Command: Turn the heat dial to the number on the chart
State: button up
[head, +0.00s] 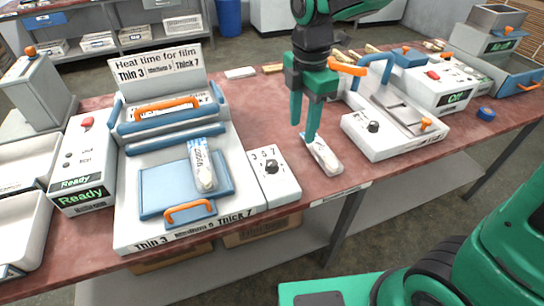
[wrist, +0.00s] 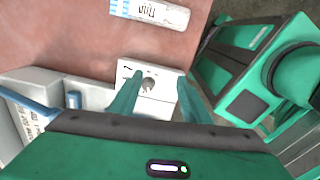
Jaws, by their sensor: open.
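The heat dial (head: 271,166) is a dark knob on a white box (head: 282,188) marked 3, 5, 7, right of the sealing press. Its pointer direction is too small to tell. The chart (head: 158,68) stands behind the press and reads "Heat time for film": Thin 3, Medium 5, Thick 7. A wrapped packet (head: 203,172) lies on the press's blue plate; its film label is not legible. My gripper (head: 309,138) is open and empty, above and right of the dial box. In the wrist view, the dial (wrist: 148,84) appears between the open fingers (wrist: 160,80), apart from them.
A second packet (head: 323,156) lies on the red table (head: 250,100) beneath my gripper. A white and blue machine (head: 395,125) stands to the right. A box showing "Ready" (head: 82,165) stands left of the press. Bare tabletop lies behind the dial box.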

aim_at(272, 162)
jog(key=a+n, duration=0.4)
jog(key=a, duration=0.3)
notch_tip(272, 162, down, 11)
jog(key=shift+f, duration=0.2)
jog(key=c, duration=1)
